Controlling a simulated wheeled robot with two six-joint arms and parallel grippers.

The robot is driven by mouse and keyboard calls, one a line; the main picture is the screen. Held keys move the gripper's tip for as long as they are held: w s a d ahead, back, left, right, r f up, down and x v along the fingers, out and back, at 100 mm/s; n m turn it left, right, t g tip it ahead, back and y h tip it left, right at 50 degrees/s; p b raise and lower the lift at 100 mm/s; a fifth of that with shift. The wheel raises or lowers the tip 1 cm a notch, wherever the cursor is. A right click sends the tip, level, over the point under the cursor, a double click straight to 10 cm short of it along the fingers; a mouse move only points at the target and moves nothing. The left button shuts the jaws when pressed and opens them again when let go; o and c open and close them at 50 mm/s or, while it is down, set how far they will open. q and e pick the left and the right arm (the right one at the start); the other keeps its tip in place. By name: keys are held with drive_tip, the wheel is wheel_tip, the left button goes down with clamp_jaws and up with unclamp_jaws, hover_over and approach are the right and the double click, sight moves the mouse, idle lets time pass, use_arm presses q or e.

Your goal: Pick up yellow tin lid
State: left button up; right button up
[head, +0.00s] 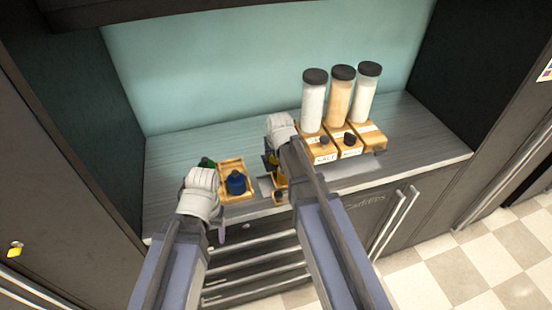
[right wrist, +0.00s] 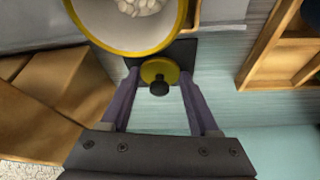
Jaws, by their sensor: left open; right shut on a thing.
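The yellow tin lid (right wrist: 153,66) has a dark knob and shows in the right wrist view between the purple fingers of my right gripper (right wrist: 160,75). The gripper is shut on it. A round tin with a yellow rim (right wrist: 140,50) and white lumps inside stands open close beside the lid. My left gripper (head: 221,231) is open at the counter's front left edge, and one purple finger shows.
A wooden tray (head: 240,197) with a dark blue item (head: 236,183) stands between my grippers, with a green item (head: 207,163) behind. Grey counter (head: 425,148) is clear at the right.

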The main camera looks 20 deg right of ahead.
sight(276, 156)
use_arm(q)
drive_tip(key=shift+r, duration=0.1)
use_arm(e)
drive_tip(key=shift+r, duration=0.15)
wheel_tip(276, 156, up, 10)
drive_tip(key=p, duration=1)
use_arm(q)
wheel_tip(276, 156, up, 10)
